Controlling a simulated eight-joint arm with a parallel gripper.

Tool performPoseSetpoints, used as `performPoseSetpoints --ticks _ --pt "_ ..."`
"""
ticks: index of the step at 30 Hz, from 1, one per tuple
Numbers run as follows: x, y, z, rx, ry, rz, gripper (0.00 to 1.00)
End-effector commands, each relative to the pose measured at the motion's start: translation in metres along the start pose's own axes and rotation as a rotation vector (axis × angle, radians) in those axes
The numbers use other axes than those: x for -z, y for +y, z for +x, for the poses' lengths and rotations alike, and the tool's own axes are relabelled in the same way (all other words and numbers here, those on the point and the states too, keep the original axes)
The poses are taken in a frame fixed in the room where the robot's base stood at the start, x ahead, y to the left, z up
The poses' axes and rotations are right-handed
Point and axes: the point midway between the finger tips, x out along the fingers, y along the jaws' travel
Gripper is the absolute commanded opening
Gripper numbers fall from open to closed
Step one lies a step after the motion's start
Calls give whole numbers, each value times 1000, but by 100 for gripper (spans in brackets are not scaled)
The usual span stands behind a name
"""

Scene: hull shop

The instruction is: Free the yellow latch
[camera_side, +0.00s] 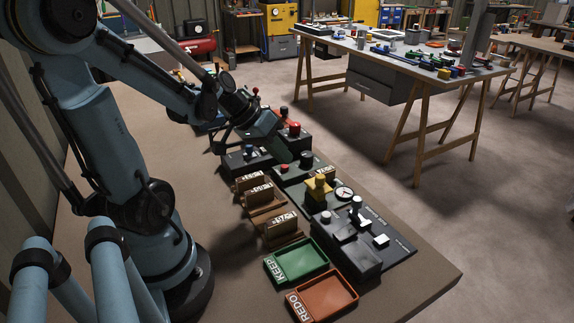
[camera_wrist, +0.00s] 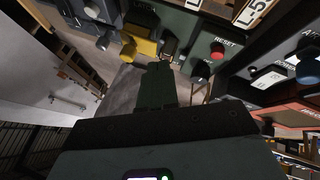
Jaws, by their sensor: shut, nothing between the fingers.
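The yellow latch (camera_side: 319,189) is a blocky yellow piece with a knob on top. It sits on a dark panel next to a round dial (camera_side: 344,193). It also shows in the wrist view (camera_wrist: 138,45), ahead and to the left of my fingertips. My gripper (camera_side: 284,154) is shut and empty, behind and to the left of the latch in the side view, above the green panel. In the wrist view the gripper (camera_wrist: 157,70) has its two green fingers together, apart from the latch. Whether the latch is engaged cannot be told.
A red RESET button (camera_wrist: 217,50) is to the right of my fingers. Several wooden card holders (camera_side: 261,197) line the panel's left side. A green KEEP tray (camera_side: 297,261) and an orange REDO tray (camera_side: 326,296) lie in front. Dark boxes with red knobs (camera_side: 294,129) stand behind my gripper.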

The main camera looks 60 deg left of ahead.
Motion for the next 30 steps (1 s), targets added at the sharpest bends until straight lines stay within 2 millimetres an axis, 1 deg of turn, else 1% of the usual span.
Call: performPoseSetpoints --ticks 3,9,15,21,30 --pt "0 0 -17 2 3 -3 0" --pt "0 0 -42 2 2 -4 0" --pt "0 0 -59 2 1 -2 0" --pt "0 0 -65 1 1 -1 0" --pt "0 0 -64 2 0 1 0"
